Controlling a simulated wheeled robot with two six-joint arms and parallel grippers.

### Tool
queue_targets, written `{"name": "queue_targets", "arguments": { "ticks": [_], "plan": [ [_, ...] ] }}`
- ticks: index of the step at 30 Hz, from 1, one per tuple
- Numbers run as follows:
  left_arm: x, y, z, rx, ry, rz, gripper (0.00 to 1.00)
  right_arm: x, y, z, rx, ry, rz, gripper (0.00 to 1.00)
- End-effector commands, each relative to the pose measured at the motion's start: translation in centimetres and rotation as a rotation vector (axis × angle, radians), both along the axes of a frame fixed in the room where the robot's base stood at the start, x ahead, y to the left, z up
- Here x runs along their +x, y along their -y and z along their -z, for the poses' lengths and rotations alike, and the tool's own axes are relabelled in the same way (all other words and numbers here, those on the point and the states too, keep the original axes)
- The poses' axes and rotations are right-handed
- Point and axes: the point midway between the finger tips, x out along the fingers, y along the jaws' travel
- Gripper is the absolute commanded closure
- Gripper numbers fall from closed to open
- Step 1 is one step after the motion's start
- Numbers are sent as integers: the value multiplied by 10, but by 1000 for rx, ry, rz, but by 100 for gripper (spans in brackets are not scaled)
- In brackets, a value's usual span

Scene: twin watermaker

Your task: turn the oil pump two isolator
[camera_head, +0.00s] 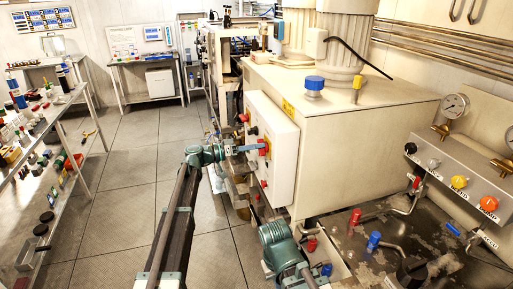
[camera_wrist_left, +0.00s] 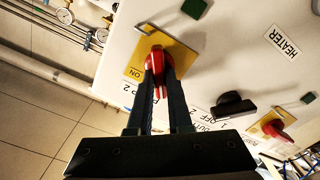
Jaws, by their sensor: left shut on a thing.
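The oil pump two isolator is a red rotary handle (camera_wrist_left: 172,68) on a yellow plate (camera_wrist_left: 139,63) marked ON, on a white panel. A partly covered label ending in "2" lies beside it in the left wrist view. My left gripper (camera_wrist_left: 161,76) is shut on the red handle, with one dark finger on each side of it. In the head view my left gripper (camera_head: 259,147) reaches the front of the white cabinet (camera_head: 283,125), where the handle shows only as a small red spot. The fingers hide part of the handle. My right gripper does not show.
A second red handle (camera_wrist_left: 271,127) on a yellow plate and a black knob (camera_wrist_left: 233,106) sit on the same panel. A HEATER label (camera_wrist_left: 282,42) is near them. A gauge panel (camera_head: 455,165) stands at the right. Tiled floor (camera_head: 120,200) is clear at the left.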

Motion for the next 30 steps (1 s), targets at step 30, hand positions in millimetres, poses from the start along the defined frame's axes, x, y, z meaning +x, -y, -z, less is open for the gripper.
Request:
{"name": "queue_targets", "arguments": {
  "ticks": [30],
  "plan": [
    [4,-2,6,-267,-822,-1,100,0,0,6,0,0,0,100]
  ]
}}
